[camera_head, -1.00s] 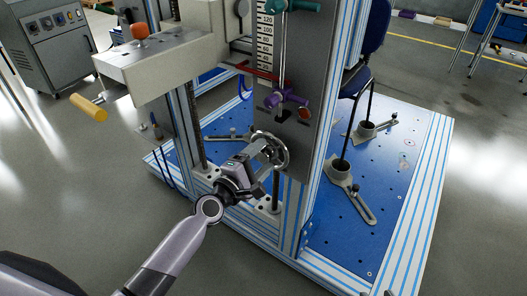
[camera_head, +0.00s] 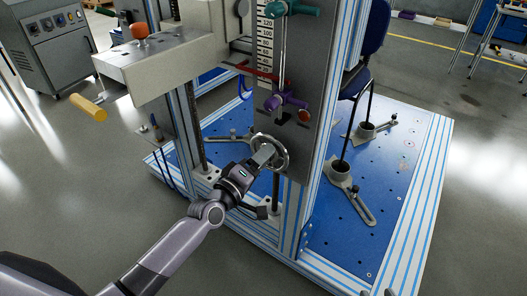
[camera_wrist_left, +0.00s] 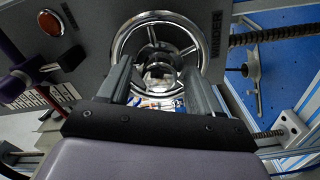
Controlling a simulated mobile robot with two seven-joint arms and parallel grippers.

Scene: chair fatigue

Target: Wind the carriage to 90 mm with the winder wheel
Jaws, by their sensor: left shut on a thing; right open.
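The winder wheel (camera_head: 284,147) is a chrome ring with spokes on the grey panel. In the left wrist view the wheel (camera_wrist_left: 117,48) fills the upper middle, beside a label reading WINDER (camera_wrist_left: 216,35). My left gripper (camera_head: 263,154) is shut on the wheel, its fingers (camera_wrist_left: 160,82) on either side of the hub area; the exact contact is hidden. The scale (camera_head: 265,45) stands above, with a red pointer bar (camera_head: 262,74) near its lower part; its reading is too small to tell. Only what look like my right gripper's tips (camera_head: 377,293) show at the bottom edge, apart and empty.
A purple clamp handle (camera_head: 287,101) and an orange-red round button (camera_head: 304,116) sit above the wheel; a teal handle (camera_head: 290,9) is higher. A chair (camera_head: 373,30) stands on the blue baseplate (camera_head: 400,170).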

